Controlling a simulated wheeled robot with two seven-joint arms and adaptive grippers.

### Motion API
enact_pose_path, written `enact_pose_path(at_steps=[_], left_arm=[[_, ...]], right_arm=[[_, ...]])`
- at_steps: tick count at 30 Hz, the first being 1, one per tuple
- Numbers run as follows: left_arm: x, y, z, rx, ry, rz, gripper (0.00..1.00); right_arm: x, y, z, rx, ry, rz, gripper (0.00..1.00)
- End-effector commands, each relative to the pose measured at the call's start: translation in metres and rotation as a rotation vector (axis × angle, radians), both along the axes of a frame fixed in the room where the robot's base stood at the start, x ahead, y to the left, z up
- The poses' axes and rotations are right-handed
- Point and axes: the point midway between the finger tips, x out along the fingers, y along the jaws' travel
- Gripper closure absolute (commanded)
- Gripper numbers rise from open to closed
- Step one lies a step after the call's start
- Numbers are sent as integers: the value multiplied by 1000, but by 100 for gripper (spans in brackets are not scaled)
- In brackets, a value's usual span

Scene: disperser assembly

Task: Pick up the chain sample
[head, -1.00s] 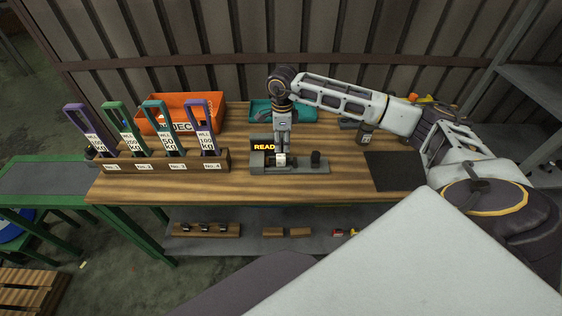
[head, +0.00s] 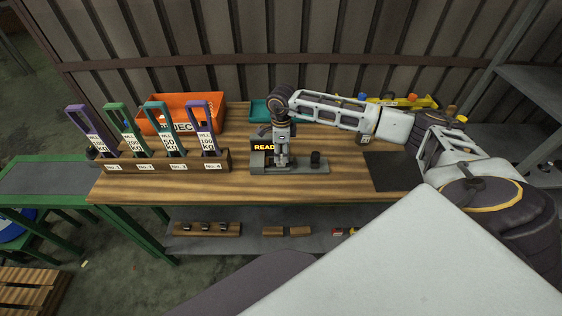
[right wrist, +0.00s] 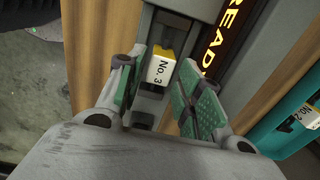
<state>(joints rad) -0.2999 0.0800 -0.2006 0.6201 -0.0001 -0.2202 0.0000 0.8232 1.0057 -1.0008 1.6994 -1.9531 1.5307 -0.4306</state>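The chain sample with a white-and-yellow No. 3 tag (right wrist: 162,68) sits in the grey test device (head: 312,168), beside its lit READ display (head: 264,147). Only its tag shows clearly in the right wrist view; the chain itself is hidden. My right gripper (head: 282,162) reaches down over the device from above. In the right wrist view, the green-padded fingers of the right gripper (right wrist: 157,88) stand apart on either side of the tag, with a visible gap. In the head view the gripper mostly covers the sample. My left gripper is not in view.
Behind are an orange bin (head: 180,103) and a teal bin (head: 260,110). A dark mat (head: 390,172) lies right. A lower shelf (head: 255,241) holds small wooden racks.

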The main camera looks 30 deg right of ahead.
Motion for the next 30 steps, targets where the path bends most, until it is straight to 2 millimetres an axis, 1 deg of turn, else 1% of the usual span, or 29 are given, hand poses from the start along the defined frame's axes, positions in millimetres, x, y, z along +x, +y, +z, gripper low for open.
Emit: enact_pose_path(at_steps=[1,6,9,24,30], left_arm=[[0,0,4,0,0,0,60],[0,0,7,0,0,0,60],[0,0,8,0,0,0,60],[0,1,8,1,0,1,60],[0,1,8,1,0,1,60]], right_arm=[[0,1,-4,1,3,0,64],[1,1,-23,0,2,1,64],[1,1,-28,1,1,1,64],[1,1,-31,0,0,1,64],[1,1,-30,0,0,1,90]])
